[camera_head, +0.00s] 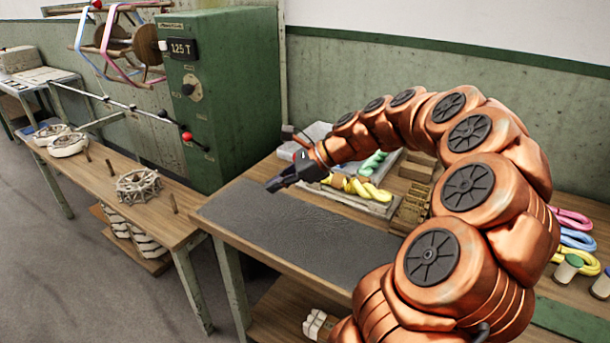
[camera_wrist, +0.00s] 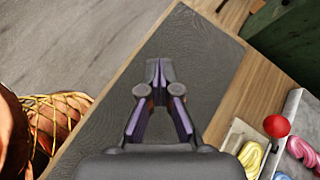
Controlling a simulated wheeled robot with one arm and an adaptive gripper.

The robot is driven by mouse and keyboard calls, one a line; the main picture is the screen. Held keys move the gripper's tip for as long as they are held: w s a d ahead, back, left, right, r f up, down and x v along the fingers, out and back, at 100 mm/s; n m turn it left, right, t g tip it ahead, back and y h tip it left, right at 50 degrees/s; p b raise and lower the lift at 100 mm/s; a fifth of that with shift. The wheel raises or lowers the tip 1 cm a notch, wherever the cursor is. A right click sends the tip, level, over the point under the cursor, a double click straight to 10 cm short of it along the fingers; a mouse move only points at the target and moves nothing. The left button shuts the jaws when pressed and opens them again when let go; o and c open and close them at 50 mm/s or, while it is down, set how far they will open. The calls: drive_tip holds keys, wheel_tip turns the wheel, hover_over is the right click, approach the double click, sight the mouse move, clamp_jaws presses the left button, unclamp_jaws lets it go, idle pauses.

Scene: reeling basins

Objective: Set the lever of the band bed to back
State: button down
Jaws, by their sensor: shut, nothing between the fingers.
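A red ball knob (camera_wrist: 277,125) shows in the wrist view, at the edge of a pale tray (camera_wrist: 291,108) holding coiled bands. I take it for the band bed's lever; its shaft is not clear, so I cannot tell its setting. In the head view the tray (camera_head: 383,208) lies behind my gripper, with yellow (camera_head: 358,188) and green (camera_head: 372,163) bands in it; my wrist covers part of it. My gripper (camera_head: 274,186) is shut and empty above the dark mat, apart from the knob. Its fingertips also show in the wrist view (camera_wrist: 158,70).
The dark mat (camera_head: 300,235) is clear. A green machine (camera_head: 235,95) with a dial and a red-knobbed rod (camera_head: 187,136) stands behind left. A wooden rack (camera_head: 412,208) and looped bands (camera_head: 572,218) lie to the right. A side bench (camera_head: 110,190) holds pale reels.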

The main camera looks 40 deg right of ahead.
drive_tip(key=d+f+m+t, duration=0.1)
drive_tip(key=d+m, duration=0.2)
drive_tip(key=d, duration=0.3)
drive_tip(key=d+f+m+t+h+b, duration=0.1)
drive_tip(key=d+f+m, duration=0.1)
drive_tip(key=d, duration=0.4)
drive_tip(key=d+f+m+t+h, duration=0.1)
drive_tip(key=d+m+t, duration=0.1)
drive_tip(key=d+m, duration=0.2)
drive_tip(key=shift+s+d+f+b, duration=0.2)
drive_tip(key=shift+d, duration=0.35)
drive_tip(key=shift+s+d+f+b, duration=0.2)
drive_tip(key=shift+d, duration=0.35)
drive_tip(key=shift+w+a, duration=0.1)
drive_tip(key=x, duration=1)
drive_tip(key=shift+w+f, duration=0.1)
drive_tip(key=r, duration=0.2)
drive_tip(key=shift+w+d+r+p, duration=0.1)
drive_tip(key=shift+d+r+p, duration=0.2)
drive_tip(key=shift+r, duration=0.1)
drive_tip(key=shift+w+r, duration=0.15)
drive_tip(key=shift+r, duration=0.5)
drive_tip(key=shift+d+r+p, duration=0.1)
drive_tip(key=shift+p, duration=0.2)
